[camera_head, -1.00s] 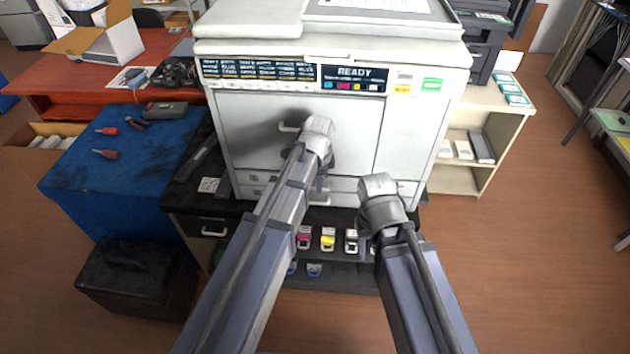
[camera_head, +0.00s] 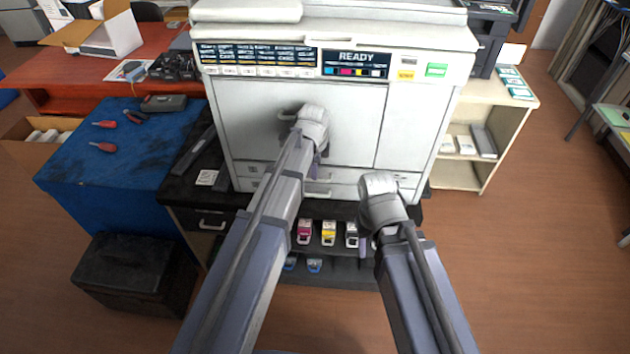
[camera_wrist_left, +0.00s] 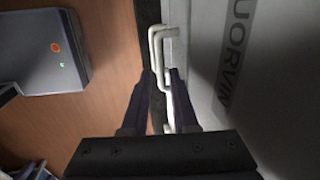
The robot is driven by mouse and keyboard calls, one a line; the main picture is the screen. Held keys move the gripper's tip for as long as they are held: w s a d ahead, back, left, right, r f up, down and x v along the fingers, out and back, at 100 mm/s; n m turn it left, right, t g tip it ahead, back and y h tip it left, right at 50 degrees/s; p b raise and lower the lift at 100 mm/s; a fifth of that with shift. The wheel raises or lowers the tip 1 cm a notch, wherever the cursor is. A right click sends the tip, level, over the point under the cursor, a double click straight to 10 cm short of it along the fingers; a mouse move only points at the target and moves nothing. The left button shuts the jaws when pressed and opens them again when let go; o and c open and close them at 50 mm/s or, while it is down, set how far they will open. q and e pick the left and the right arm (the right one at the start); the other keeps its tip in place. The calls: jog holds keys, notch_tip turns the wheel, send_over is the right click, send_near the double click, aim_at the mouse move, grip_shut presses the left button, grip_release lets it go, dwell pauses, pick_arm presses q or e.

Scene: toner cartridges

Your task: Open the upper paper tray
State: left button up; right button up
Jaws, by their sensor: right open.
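The white printer (camera_head: 410,130) fills the middle of the head view, with READY on its display. The upper paper tray (camera_head: 347,177) is a narrow shut front below the big door, partly hidden by my left arm. Contact cannot be told. My right gripper (camera_head: 363,243) is low, in front of the cartridge shelf, mostly hidden behind its own wrist.
Several toner cartridges (camera_head: 329,232) stand on the shelf under the printer. A blue-covered table (camera_head: 80,165) with tools is at the left, with a black box (camera_head: 135,268) on the floor before it. A pale shelf (camera_head: 510,130) is at the right, with open floor beyond.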

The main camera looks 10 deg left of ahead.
pick_arm(q)
jog(key=f+b, duration=0.2)
jog(key=f, duration=0.1)
jog(key=shift+w+f+b, duration=0.3)
jog(key=shift+w, duration=0.05)
pick_arm(e)
notch_tip(320, 180, down, 4)
jog(key=shift+r, duration=0.2)
pick_arm(q)
grip_shut()
dwell(0.8)
